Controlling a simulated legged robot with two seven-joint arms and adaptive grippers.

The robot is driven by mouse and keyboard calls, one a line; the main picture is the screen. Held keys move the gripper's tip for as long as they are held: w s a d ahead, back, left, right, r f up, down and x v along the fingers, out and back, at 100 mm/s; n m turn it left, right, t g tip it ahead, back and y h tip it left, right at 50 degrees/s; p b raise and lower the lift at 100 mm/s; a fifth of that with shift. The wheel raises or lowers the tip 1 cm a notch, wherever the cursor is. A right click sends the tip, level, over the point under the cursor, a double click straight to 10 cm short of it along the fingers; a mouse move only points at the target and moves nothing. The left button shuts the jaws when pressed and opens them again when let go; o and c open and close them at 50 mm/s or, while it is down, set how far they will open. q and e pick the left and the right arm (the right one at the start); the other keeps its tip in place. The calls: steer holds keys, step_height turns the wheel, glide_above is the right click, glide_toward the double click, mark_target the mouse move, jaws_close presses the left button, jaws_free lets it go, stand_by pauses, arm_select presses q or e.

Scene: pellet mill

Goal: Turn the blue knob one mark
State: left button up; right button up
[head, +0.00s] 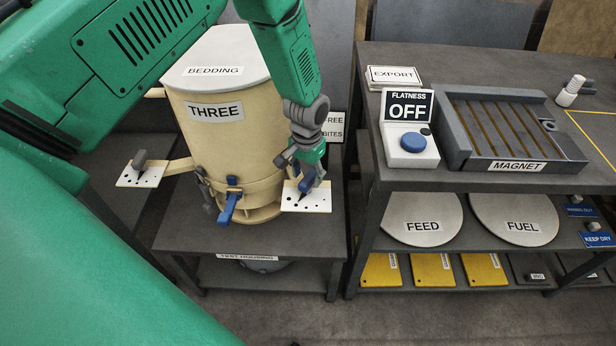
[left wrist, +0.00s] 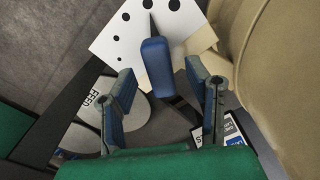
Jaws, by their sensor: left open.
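The blue knob (left wrist: 157,62) shows in the left wrist view as a rounded blue bar over a white plate (left wrist: 118,42) with several black dots of differing size. A dark pointer shows at its far end. In the head view, the plate (head: 318,203) juts from the right side of the cream drum (head: 235,140). My left gripper (head: 306,168) is over this plate and partly hides the knob. In the wrist view, the open fingers (left wrist: 165,100) stand one on each side of the knob's near end, with gaps visible. My right gripper is not in view.
A second dotted plate (head: 128,180) with a grey knob (head: 140,160) is on the drum's left. A blue lever (head: 231,204) is on the drum's front. The right bench holds an OFF box (head: 409,147) with a blue button and a MAGNET tray (head: 560,166).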

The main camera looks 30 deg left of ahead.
mark_target(308, 178)
arm_select(q)
step_height(308, 178, up, 10)
steer(key=shift+r, duration=0.2)
steer(key=shift+w, duration=0.1)
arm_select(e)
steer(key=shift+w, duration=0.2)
